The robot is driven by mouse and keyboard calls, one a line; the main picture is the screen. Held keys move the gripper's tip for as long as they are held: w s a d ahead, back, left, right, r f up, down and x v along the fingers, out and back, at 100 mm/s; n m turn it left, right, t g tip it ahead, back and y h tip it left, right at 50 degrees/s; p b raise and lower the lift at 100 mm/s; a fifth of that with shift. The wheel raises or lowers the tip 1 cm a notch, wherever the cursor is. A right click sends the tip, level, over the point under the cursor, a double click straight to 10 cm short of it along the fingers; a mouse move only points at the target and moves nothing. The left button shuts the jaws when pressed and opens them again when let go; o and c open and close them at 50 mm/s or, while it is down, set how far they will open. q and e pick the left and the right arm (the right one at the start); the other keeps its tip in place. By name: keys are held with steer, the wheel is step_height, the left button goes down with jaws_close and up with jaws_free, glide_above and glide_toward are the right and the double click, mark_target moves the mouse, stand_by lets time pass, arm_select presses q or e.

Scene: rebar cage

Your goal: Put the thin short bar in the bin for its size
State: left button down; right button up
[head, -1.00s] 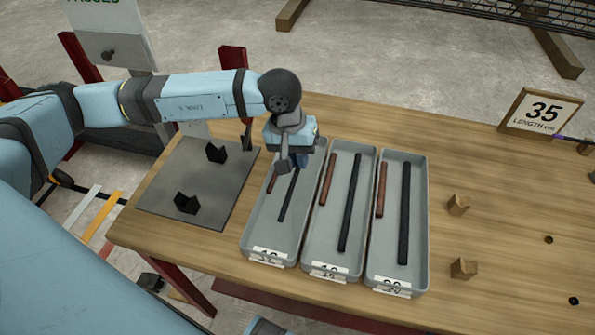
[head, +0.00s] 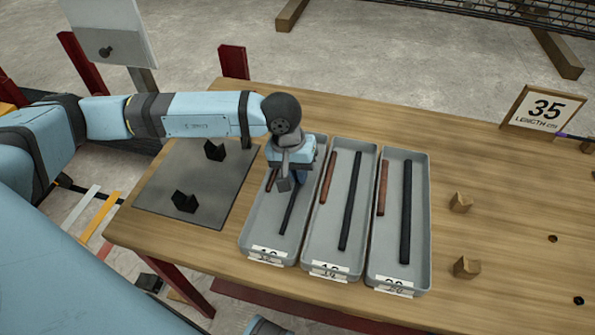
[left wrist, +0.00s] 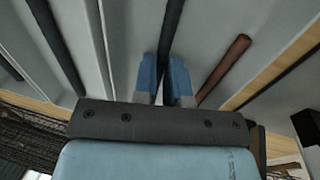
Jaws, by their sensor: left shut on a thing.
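My left gripper (head: 291,182) is low in the left grey bin (head: 257,222), fingers pointing down. It is shut on a thin dark bar (head: 288,214), whose near part shows below the fingers. In the left wrist view the fingers (left wrist: 164,72) close around the same dark bar (left wrist: 171,28). The bar lies lengthwise within the bin; whether it touches the floor I cannot tell. A short rusty bar (left wrist: 225,68) lies beside it in the same bin, partly hidden by the gripper in the head view. The bin's front label is hard to read. My right gripper is not in view.
The middle bin (head: 313,240) and right bin (head: 419,245) each hold one rusty and one dark bar. A grey plate (head: 165,200) with two black V-blocks lies left.

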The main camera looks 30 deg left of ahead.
arm_select(q)
steer(key=shift+f, duration=0.2)
steer(key=c, duration=1.2)
jaws_free()
steer(key=shift+r, duration=0.1)
steer(key=shift+r+p, duration=0.5)
steer(key=shift+p, duration=0.1)
steer(key=r, duration=0.4)
steer(key=a+r, duration=0.1)
steer(key=r, duration=0.3)
steer(key=a+r, duration=0.1)
steer(key=r, duration=0.3)
steer(key=shift+s+a, duration=0.1)
steer(key=shift+s, duration=0.2)
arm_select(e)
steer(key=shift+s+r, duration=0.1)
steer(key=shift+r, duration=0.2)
arm_select(q)
steer(key=shift+s+f, duration=0.1)
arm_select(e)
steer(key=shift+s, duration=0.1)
